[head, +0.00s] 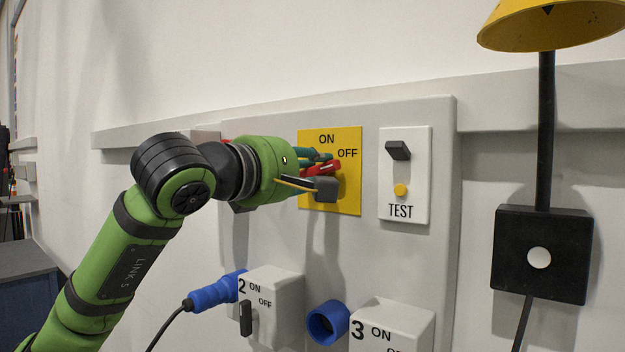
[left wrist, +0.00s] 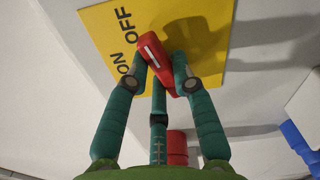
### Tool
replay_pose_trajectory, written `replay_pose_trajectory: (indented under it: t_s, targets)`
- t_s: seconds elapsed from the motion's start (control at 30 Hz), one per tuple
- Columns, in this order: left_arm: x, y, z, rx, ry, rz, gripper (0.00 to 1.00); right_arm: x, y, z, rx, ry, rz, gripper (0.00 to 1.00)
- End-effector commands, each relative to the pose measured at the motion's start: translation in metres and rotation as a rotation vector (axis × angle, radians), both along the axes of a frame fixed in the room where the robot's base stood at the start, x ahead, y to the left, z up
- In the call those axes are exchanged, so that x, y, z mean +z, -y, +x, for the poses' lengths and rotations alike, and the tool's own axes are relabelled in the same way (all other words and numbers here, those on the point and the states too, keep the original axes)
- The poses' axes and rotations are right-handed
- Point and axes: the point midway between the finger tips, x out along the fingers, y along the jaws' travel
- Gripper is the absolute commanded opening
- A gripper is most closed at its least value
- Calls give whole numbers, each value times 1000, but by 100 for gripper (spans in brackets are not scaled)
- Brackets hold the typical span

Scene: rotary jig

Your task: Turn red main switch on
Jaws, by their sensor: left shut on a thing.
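The red main switch (head: 322,169) is a rotary handle on a yellow plate (head: 347,201) marked ON and OFF. In the head view its handle lies nearly level, its right end towards OFF. The left wrist view shows the red handle (left wrist: 153,54) with a white line at its OFF end. My left gripper (head: 325,172) reaches in from the left and is shut on the handle. In the left wrist view the gripper's fingers (left wrist: 164,76) sit on both sides of the handle. They partly hide the switch in the head view. My right gripper is not in view.
A white TEST panel (head: 413,207) with a black switch is right of the plate. Below are switch box 2 (head: 277,291) with a blue plug (head: 214,292), a blue socket (head: 327,322) and box 3 (head: 392,320). A yellow-shaded lamp (head: 545,40) stands out at the right.

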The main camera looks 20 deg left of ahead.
Motion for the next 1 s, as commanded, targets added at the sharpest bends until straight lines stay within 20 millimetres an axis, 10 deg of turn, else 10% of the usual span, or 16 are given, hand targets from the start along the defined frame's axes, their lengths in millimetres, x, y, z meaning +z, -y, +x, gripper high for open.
replay_pose_trajectory:
  t_s: [1.0]
  targets:
    - [-5,-3,1,-2,-327,-903,0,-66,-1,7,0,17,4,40]
